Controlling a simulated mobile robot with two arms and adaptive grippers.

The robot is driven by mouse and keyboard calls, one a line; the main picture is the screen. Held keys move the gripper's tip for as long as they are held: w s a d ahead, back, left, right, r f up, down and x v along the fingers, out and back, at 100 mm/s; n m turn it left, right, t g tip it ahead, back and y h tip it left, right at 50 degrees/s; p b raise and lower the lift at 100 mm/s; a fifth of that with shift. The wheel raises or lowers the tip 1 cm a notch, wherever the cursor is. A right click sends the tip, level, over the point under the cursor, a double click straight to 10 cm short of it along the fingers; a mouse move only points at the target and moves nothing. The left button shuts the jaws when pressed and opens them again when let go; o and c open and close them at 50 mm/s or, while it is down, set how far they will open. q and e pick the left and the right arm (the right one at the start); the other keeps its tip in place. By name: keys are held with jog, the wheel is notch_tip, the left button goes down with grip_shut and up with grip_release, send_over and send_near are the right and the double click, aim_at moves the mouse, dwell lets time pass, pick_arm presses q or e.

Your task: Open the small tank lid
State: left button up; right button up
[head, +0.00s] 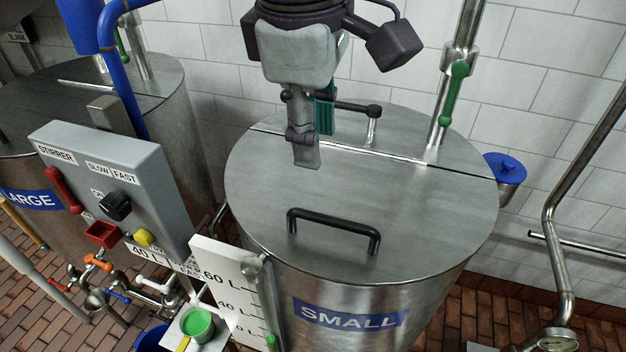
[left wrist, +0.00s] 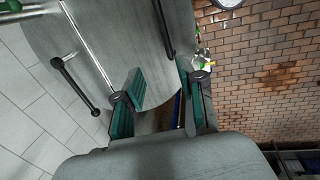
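The small tank (head: 350,318) is a steel drum with a blue SMALL label. Its round lid (head: 400,205) lies flat and closed, with a hinge seam across its back part. A black bar handle (head: 333,228) stands on the front of the lid; it also shows at the top of the left wrist view (left wrist: 165,30). My left gripper (head: 314,148) is above the lid, behind and apart from the handle. Its teal-padded fingers (left wrist: 162,75) are spread with nothing between them. My right gripper is in neither view.
A grey stirrer control box (head: 165,195) and a white level gauge board (head: 225,285) stand left of the tank. A black rod (head: 355,107) sits behind the seam. A pipe with a green lever (head: 454,92) rises at the back. A large tank (head: 185,110) stands left.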

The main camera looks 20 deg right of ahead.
pick_arm(q)
notch_tip(320, 180, down, 2)
jog(key=s, duration=0.2)
jog(key=p, duration=0.3)
send_over(325, 218)
jog(key=f, duration=0.7)
jog(key=shift+s+a, duration=0.3)
jog(key=shift+w+d+f, duration=0.1)
jog(key=shift+f, duration=0.5)
jog(key=shift+w+d+f, duration=0.1)
jog(key=shift+f, duration=1.1)
jog(key=shift+c, duration=0.5)
jog(key=c, duration=0.6)
grip_shut()
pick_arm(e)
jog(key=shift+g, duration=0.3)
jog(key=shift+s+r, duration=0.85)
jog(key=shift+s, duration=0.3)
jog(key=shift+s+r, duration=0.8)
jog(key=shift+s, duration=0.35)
